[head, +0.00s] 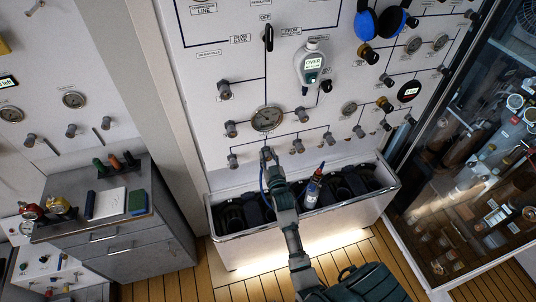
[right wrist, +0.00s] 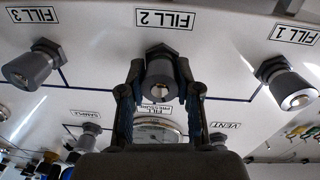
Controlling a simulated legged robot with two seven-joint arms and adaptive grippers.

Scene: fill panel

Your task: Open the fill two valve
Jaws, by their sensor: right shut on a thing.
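The fill two valve (right wrist: 160,78) is a dark grey round knob on a hex base, under the "FILL 2" label (right wrist: 178,19), which appears upside down in the right wrist view. My right gripper (right wrist: 160,70) has one finger on each side of the knob and is shut on it. In the head view my right gripper (head: 266,153) reaches up to the lower valve row of the white panel (head: 225,185) and hides the knob there. My left gripper is not in view.
Fill one (right wrist: 287,84) and fill three (right wrist: 34,66) knobs flank the gripper. A pressure gauge (head: 267,118) sits just above. A glass cabinet (head: 470,150) is at right.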

